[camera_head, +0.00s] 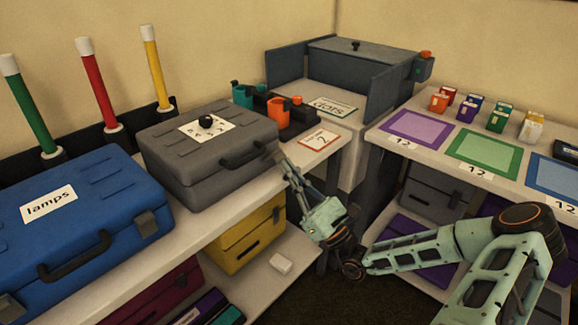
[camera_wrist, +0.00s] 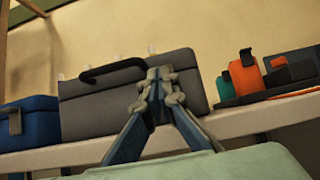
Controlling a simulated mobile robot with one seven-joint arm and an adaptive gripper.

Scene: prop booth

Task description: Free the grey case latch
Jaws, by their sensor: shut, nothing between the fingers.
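The grey case (camera_head: 182,163) lies closed on the left bench, with a black handle (camera_head: 243,153) on its front. A white card with a dark round knob (camera_head: 206,121) is on its lid. My gripper (camera_head: 277,157) is shut and empty at the right end of the case's front, beside the handle. In the wrist view, my fingertips (camera_wrist: 160,74) stand in front of the grey case (camera_wrist: 90,112), right of its handle (camera_wrist: 112,69). The case's latch is not clearly visible; my fingers cover that part of the front. I cannot tell whether they touch it.
A blue case (camera_head: 95,195) labelled "lamps" lies left of the grey case. Orange and teal cups (camera_head: 278,109) in a dark holder stand to its right. A yellow case (camera_head: 250,235) is on the shelf below. Another bench (camera_head: 440,135) with coloured mats stands at right.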

